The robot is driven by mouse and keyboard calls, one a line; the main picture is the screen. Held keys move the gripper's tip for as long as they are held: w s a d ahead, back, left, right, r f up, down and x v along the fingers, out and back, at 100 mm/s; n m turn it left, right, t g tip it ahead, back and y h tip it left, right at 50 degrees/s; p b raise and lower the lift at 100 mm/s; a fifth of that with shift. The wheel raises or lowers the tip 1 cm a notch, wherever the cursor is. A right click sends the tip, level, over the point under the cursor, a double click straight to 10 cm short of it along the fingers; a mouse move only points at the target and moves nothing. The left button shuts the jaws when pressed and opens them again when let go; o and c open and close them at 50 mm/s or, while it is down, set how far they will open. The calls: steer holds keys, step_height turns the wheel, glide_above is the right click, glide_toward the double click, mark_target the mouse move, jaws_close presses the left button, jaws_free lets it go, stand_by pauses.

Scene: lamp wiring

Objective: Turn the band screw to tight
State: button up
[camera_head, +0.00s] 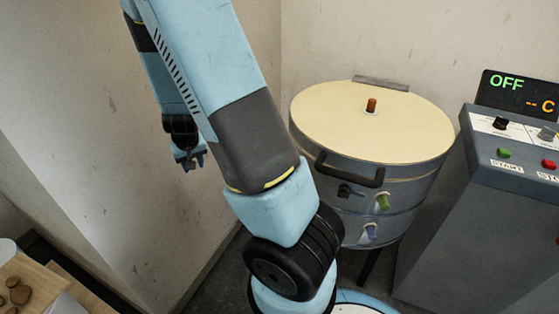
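A round metal kiln-like drum (340,218) with a cream lid (335,112) stands right of centre. A metal band runs round its upper body. A small dark fitting (345,191) sits at the front of the band, below the black lid handle; it may be the band screw, but it is too small to tell its setting. My gripper (189,160) hangs in the air at left of centre, in front of the wall, well apart from the drum. It touches nothing visible. It is small and dark here, so its opening is unclear.
A green plug (383,202) and a blue plug (371,232) stick out of the drum's front. A red-brown peg (371,105) stands on the lid. A control box (500,160) reading OFF is at right. A wooden board with brown stones (19,293) is at lower left.

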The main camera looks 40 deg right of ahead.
steer(key=s+d+f+n+h, duration=0.1)
steer(key=s+d+f+h, duration=0.1)
steer(key=d+f+h, duration=0.55)
steer(key=s+d+f+n+h, duration=0.1)
steer(key=s+d+f+h, duration=0.15)
steer(key=d+f, duration=0.9)
steer(key=w+d+n+t+h, duration=0.1)
steer(key=d, duration=0.5)
steer(key=w+d+n+t+h, duration=0.1)
steer(key=w+d+n+h, duration=0.1)
steer(key=d, duration=0.5)
steer(key=w+d+n+t+h, duration=0.1)
steer(key=d+n+h, duration=0.1)
steer(key=d, duration=0.4)
steer(key=shift+w+d+f, duration=0.15)
steer(key=shift+w+d, duration=0.15)
steer(key=shift+d, duration=0.05)
steer(key=c, duration=0.7)
steer(key=shift+f, duration=0.1)
steer(key=shift+s+t+h, duration=0.1)
steer(key=shift+t+h, duration=0.2)
steer(key=shift+h, duration=0.2)
